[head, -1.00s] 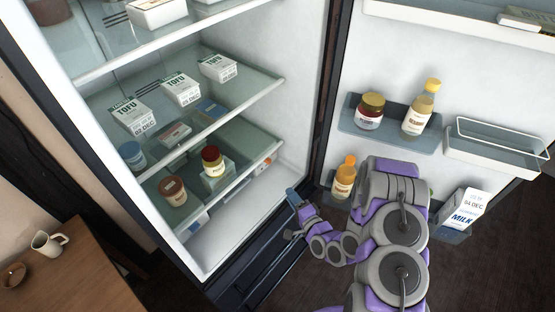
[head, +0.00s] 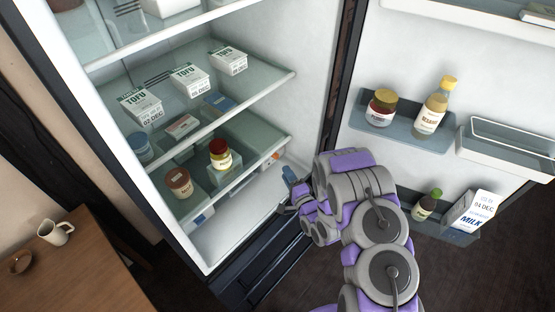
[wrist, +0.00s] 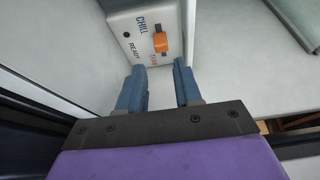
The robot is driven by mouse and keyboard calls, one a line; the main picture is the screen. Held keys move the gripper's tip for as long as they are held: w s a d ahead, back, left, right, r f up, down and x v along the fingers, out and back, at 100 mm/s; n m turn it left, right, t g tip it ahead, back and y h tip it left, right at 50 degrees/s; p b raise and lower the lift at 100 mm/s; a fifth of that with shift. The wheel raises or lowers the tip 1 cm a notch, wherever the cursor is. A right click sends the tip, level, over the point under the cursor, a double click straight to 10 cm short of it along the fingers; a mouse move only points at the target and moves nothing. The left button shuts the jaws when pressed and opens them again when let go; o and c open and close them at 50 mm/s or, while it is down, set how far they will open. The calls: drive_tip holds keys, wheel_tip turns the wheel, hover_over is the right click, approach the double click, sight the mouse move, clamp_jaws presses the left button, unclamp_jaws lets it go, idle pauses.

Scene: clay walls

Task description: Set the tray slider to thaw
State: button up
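In the wrist view an orange slider knob (wrist: 160,42) sits on a white panel (wrist: 122,20). The panel carries a blue CHILL label, a black READY label and a red label, partly legible, close to the knob's near side. The knob stands between the CHILL and red labels; its exact setting is hard to tell. My gripper (wrist: 158,82) is open and empty, its two blue fingers apart and short of the knob, roughly lined up with it. In the head view my gripper (head: 289,176) is inside the fridge's lower right, near a small orange spot (head: 273,158), likely the knob.
Fridge shelves hold tofu boxes (head: 190,76) and jars (head: 220,153) left of my arm. The open door at right holds bottles (head: 432,112) and a milk carton (head: 475,211). White walls flank the gripper closely. A wooden table (head: 75,270) stands at left.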

sight(277, 158)
drive_tip(key=b+x, duration=0.2)
drive_tip(key=x, duration=0.7)
drive_tip(key=shift+c, duration=0.5)
drive_tip(key=shift+s, duration=0.1)
clamp_jaws()
